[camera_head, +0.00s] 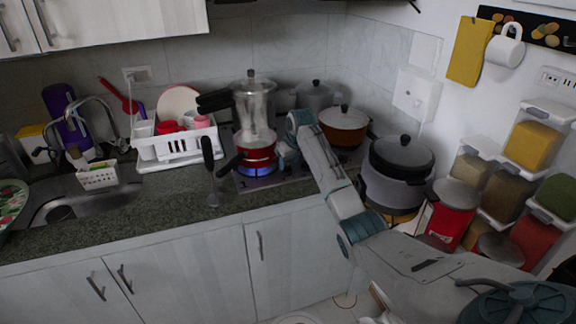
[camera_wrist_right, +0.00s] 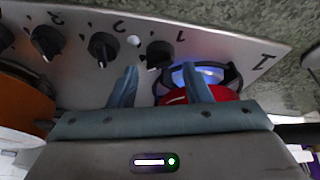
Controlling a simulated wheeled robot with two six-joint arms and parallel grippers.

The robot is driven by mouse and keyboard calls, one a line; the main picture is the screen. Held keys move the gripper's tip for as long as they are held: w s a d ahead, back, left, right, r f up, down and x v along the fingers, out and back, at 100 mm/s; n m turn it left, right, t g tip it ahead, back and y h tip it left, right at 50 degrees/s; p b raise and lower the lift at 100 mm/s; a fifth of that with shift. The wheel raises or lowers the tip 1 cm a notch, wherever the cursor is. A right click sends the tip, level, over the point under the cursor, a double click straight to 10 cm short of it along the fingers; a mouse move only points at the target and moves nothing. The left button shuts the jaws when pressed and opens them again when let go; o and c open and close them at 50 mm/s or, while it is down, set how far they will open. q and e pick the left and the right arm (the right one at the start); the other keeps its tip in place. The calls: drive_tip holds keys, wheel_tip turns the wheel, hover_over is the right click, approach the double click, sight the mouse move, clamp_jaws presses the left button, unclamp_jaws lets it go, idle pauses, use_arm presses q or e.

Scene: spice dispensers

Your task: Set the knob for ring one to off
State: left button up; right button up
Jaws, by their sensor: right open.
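The stove panel (camera_wrist_right: 235,45) shows in the right wrist view with a row of black knobs. The knob for ring one (camera_wrist_right: 160,53) is beside the printed 1, just past my fingertips. Ring one's burner shows a blue flame (camera_wrist_right: 205,75), seen also in the head view (camera_head: 262,171) under a red pot (camera_head: 257,156). My right gripper (camera_wrist_right: 160,68) is open, its two fingers on either side of the knob's near side; contact cannot be told. In the head view my right gripper (camera_head: 287,154) is over the stove, right of the red pot, and the knobs are not clear. My left gripper is not in view.
The knob for ring two (camera_wrist_right: 103,48) and another knob (camera_wrist_right: 46,41) are left of it. A dish rack (camera_head: 178,146) stands left. Counter (camera_head: 165,205) in front is mostly clear.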

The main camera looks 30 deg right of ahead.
sight(287, 170)
drive_tip(key=shift+x, duration=2.05)
drive_tip(key=c, duration=0.7)
drive_tip(key=shift+o, duration=0.2)
